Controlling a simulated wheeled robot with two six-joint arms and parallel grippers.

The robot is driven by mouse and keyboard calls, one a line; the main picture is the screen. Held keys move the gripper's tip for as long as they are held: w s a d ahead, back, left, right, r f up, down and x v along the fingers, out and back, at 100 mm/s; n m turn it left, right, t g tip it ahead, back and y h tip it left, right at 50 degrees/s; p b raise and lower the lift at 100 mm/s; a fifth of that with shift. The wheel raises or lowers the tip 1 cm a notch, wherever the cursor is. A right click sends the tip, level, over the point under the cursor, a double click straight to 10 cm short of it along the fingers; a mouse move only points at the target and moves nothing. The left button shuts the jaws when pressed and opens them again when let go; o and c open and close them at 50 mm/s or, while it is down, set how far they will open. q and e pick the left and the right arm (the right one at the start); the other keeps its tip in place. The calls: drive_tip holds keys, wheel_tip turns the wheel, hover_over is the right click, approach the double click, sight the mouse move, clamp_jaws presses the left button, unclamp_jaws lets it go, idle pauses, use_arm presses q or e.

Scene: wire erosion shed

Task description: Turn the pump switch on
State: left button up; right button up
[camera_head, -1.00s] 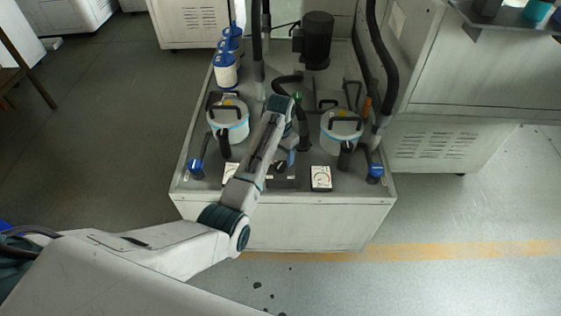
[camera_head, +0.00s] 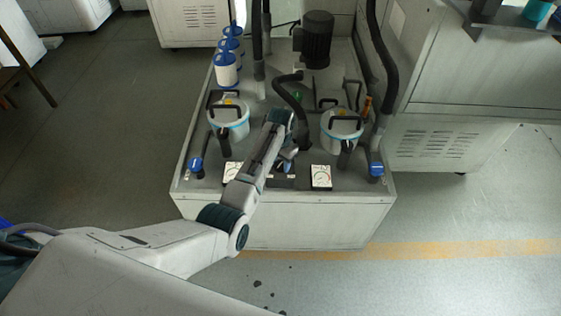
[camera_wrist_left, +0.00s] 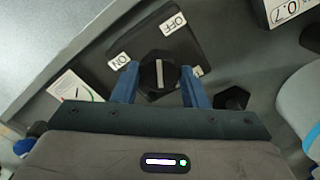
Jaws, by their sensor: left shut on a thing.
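The pump switch is a black knob (camera_wrist_left: 159,73) with a white line on a dark plate (camera_wrist_left: 188,42). The wrist view shows an OFF label (camera_wrist_left: 173,24) above it, an ON label (camera_wrist_left: 120,62) to its left, and a third label partly hidden by the right finger. The white line runs roughly up and down in that picture. My left gripper (camera_wrist_left: 157,84) is shut on the knob, one blue finger on each side. In the head view my left gripper (camera_head: 288,160) is at the front middle of the tank unit, and the arm hides most of the switch.
The grey tank unit (camera_head: 310,222) carries two lidded canisters (camera_head: 232,120) (camera_head: 343,132), dial gauges (camera_head: 321,177) (camera_head: 232,172), blue-handled valves (camera_head: 196,165) (camera_head: 376,169) and a black motor (camera_head: 317,38). A black hose (camera_head: 291,100) runs close to my left wrist. Floor in front is clear.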

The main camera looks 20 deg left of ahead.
use_arm(q)
drive_tip(key=shift+r+n+p, duration=0.2)
drive_tip(key=shift+n+p, duration=1)
drive_tip(key=n+p, duration=0.1)
drive_tip(key=n, duration=0.1)
drive_tip(key=shift+n+p, duration=0.3)
drive_tip(key=shift+p, duration=0.05)
drive_tip(key=n+p, duration=0.2)
drive_tip(key=n, duration=0.2)
drive_tip(key=shift+f+n+p, duration=0.15)
drive_tip(key=shift+n+p, duration=0.2)
drive_tip(key=shift+n, duration=1.15)
drive_tip(key=o, duration=1)
drive_tip(key=shift+c, duration=0.2)
